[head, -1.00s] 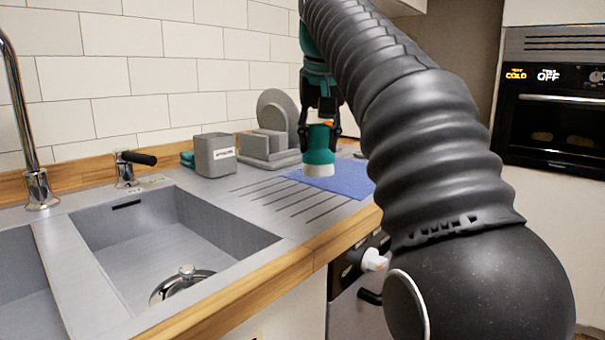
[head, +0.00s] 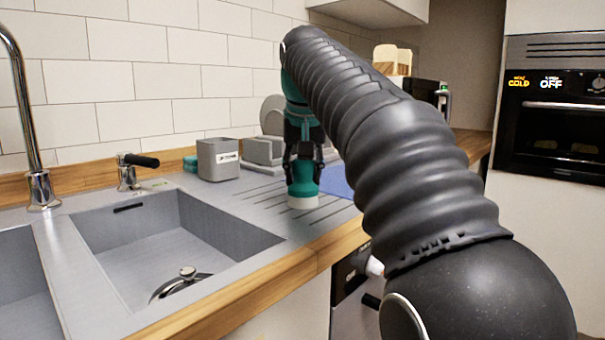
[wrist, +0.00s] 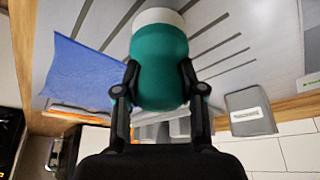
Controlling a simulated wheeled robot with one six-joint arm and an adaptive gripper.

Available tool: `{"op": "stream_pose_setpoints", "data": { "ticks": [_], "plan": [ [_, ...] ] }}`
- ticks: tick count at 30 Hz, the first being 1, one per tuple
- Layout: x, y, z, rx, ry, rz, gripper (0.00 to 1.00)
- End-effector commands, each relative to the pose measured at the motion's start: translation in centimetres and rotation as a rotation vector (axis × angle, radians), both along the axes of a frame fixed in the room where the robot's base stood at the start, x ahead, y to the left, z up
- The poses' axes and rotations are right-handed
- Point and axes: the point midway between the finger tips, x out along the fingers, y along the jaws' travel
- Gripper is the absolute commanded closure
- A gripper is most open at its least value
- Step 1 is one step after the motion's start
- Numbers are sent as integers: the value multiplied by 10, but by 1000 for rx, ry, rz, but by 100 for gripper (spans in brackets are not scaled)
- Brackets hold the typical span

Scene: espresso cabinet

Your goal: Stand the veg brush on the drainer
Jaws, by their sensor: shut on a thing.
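The veg brush (head: 304,184) has a teal body and pale bristles facing down. In the wrist view the brush (wrist: 160,65) sits between both fingers. My gripper (head: 303,160) is shut on it from above and holds it upright. The drainer (head: 262,196) is the grooved grey surface right of the sink basin. The bristle end is over the grooves, at or very near the surface; I cannot tell whether it touches. The drainer's grooves also show in the wrist view (wrist: 225,60).
A blue cloth (head: 336,181) lies just right of the brush. A grey labelled caddy (head: 217,160) and a grey rack (head: 262,150) stand behind. The sink basin (head: 165,245) is left, with a tap (head: 38,180). The wooden counter edge (head: 300,268) is in front.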

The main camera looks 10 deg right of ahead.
Motion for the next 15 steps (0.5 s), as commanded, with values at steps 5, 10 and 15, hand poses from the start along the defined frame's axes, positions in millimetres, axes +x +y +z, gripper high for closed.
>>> {"op": "stream_pose_setpoints", "data": {
  "ticks": [5,10,15],
  "plan": [
    [0,0,-2,0,0,0,38],
    [0,0,-2,0,0,0,35],
    [0,0,0,0,0,0,35]
  ]
}}
